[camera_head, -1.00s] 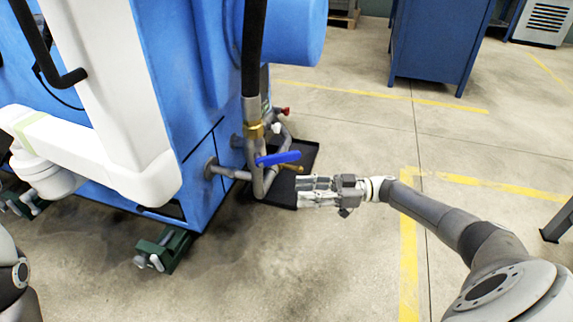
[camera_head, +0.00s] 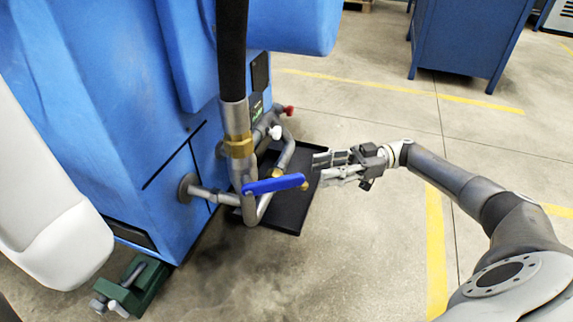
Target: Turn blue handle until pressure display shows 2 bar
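The blue handle (camera_head: 272,185) is a lever on the grey pipework at the machine's front corner. It lies nearly level, its free end pointing right and slightly up. My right gripper (camera_head: 321,169) is just right of and a little above the handle's free end in the picture, pointing left at the pipes. Its two fingers look apart with nothing between them, and I see a gap to the handle. A small dark panel with a green area (camera_head: 257,108) sits behind the pipe; no pressure reading is legible. My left gripper is out of view.
The blue machine (camera_head: 150,150) fills the left side. A black hose (camera_head: 232,50) drops to a brass fitting (camera_head: 239,146) above the handle. Small red (camera_head: 288,110) and white knobs sit behind. A black tray (camera_head: 287,210) lies below. Floor at right is open up to a blue cabinet (camera_head: 465,40).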

